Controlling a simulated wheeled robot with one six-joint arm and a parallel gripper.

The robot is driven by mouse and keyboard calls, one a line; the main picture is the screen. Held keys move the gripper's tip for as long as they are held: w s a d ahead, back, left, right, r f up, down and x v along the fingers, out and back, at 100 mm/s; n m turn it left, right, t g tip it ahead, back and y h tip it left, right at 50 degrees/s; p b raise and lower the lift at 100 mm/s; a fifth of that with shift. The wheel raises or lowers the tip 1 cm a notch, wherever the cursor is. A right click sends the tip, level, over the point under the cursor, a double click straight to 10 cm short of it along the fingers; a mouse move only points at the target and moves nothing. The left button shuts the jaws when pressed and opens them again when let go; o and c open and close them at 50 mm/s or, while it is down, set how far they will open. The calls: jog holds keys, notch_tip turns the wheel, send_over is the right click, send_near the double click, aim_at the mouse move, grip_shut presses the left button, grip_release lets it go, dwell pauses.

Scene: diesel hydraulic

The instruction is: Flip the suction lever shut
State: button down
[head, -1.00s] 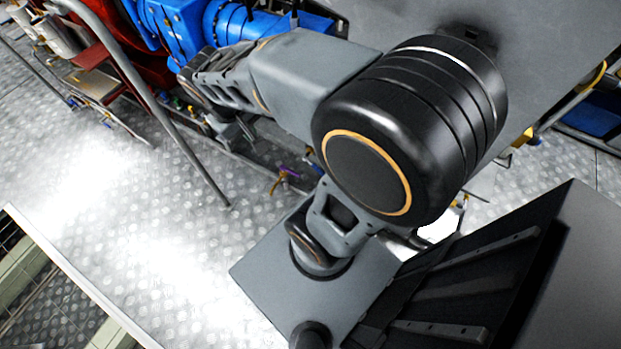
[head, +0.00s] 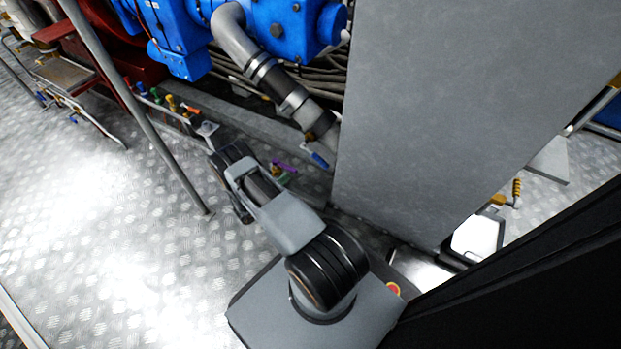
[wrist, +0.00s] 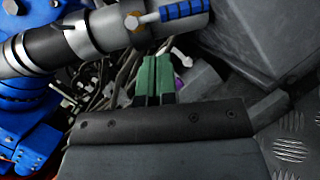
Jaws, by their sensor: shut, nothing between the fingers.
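The suction lever has a blue handle (head: 315,155) at the lower end of a grey pipe (head: 268,75) in the head view. In the wrist view the blue handle (wrist: 183,9) is at the top, running roughly along the pipe (wrist: 95,32) from a round metal pivot. My gripper (wrist: 155,62) shows in the wrist view as two green fingers, shut and empty. Its tips appear below the handle in that picture, apart from it. In the head view my arm is folded low, left of the pipe's end; I cannot clearly make out its fingers there.
Blue machinery (head: 270,25) stands behind the pipe. A large grey panel (head: 450,110) is right of the lever. A purple-handled valve (head: 283,166) and several coloured valves are low nearby. A slanted grey rail (head: 140,110) stands at left. Tread-plate floor (head: 120,220) is clear at left.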

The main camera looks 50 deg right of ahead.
notch_tip(320, 180, down, 7)
jog(key=s+n+t+h+b, duration=0.1)
jog(key=n+t, duration=0.1)
jog(key=shift+a+t+b, duration=0.15)
jog(key=shift+t+b, duration=0.15)
jog(key=shift+r, duration=0.15)
jog(key=s+r+p+x, duration=0.1)
jog(key=r+x, duration=0.1)
jog(key=x, duration=1.1)
jog(key=shift+s+a, duration=0.35)
jog(key=shift+a, duration=0.05)
jog(key=shift+r, duration=0.1)
